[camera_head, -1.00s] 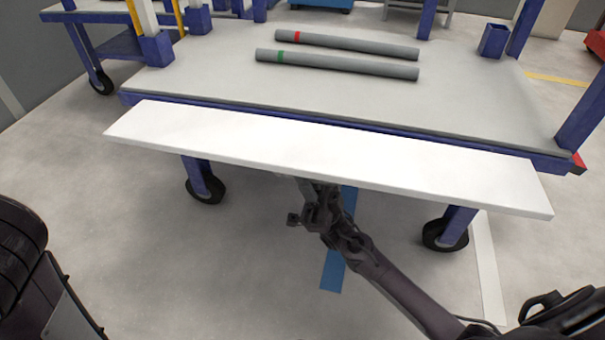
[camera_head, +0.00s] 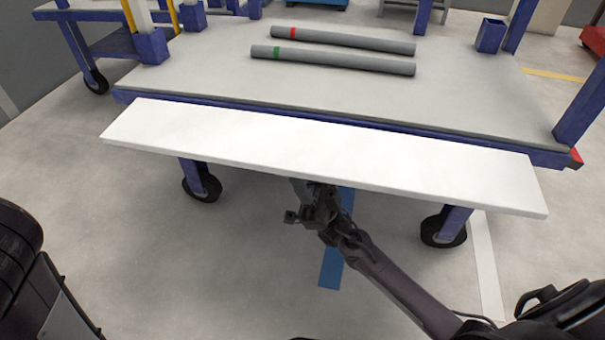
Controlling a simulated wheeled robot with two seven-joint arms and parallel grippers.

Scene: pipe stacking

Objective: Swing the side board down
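The side board (camera_head: 320,155) is a long white panel along the near edge of the blue-framed cart (camera_head: 450,110). It sticks out toward me, roughly level, with its broad top face showing. My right gripper (camera_head: 312,186) is under the middle of the board's near edge. Its fingertips are hidden by the board, so I cannot tell whether they are open or touching it. My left gripper is not in view; only a dark part of my body shows at the lower left.
Two grey pipes lie on the cart's deck, one with a red band (camera_head: 345,41) and one with a green band (camera_head: 340,60). Black wheels (camera_head: 202,187) stand below the board. A blue cart with yellow posts is at the upper left. The floor in front is clear.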

